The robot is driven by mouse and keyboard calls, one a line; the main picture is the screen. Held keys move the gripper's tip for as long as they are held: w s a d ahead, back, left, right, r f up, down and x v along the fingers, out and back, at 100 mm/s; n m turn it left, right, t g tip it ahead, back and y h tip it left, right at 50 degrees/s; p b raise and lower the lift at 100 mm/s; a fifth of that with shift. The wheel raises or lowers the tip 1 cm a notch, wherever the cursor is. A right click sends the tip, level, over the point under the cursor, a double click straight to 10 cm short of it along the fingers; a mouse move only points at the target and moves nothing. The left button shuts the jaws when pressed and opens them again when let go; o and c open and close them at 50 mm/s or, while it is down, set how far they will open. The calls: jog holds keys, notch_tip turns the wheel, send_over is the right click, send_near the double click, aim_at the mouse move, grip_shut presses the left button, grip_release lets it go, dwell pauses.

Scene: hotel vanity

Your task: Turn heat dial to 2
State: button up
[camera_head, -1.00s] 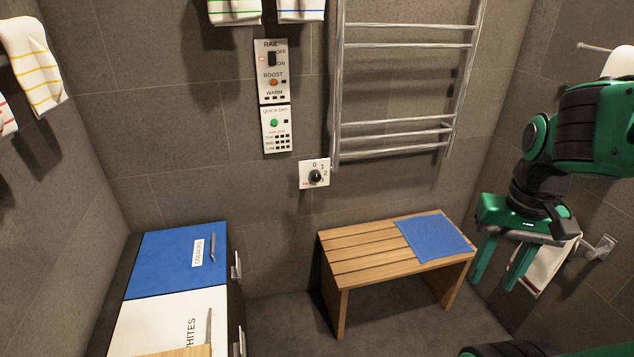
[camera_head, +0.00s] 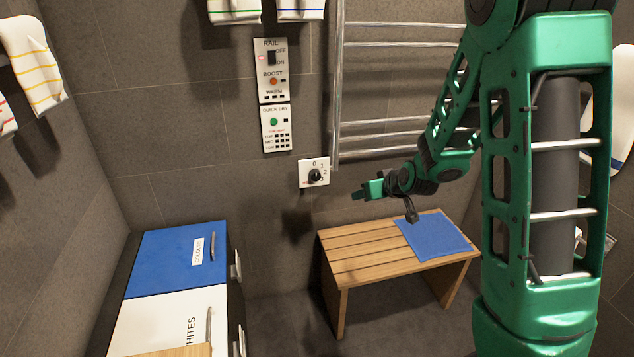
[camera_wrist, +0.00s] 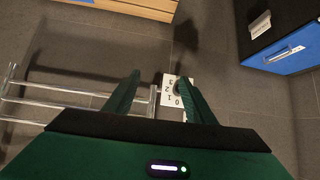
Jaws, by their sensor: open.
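The heat dial is a black knob (camera_head: 315,176) on a white square plate (camera_head: 305,183) marked 0, 1, 2 and 3, on the tiled wall beside the towel rail's lower left end. Its pointer position is too small to tell. My gripper (camera_head: 361,191) is to the right of the dial and apart from it, pointing left. In the wrist view the dial plate (camera_wrist: 170,97) shows upside down, between my open fingers (camera_wrist: 160,95) and close to the right one, which partly covers it. Nothing is held between the fingers.
A chrome towel rail (camera_head: 395,122) is on the wall right of the dial. Control panels (camera_head: 274,92) hang above left. A wooden bench (camera_head: 345,262) with a blue mat (camera_head: 436,240) stands below. A blue and white laundry unit (camera_head: 172,262) is at left.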

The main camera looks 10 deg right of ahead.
jog(key=w+a+f+n+t, duration=0.1)
jog(key=w+a+f+t, duration=0.2)
jog(key=w+a, duration=0.3)
jog(key=t, duration=0.5)
send_near(317, 177)
jog(key=shift+n, duration=0.3)
jog(key=w, duration=0.4)
jog(key=shift+w+a+f, duration=0.1)
jog(key=shift+w, duration=1.1)
jog(key=shift+w+a, duration=0.1)
jog(key=shift+w, duration=1)
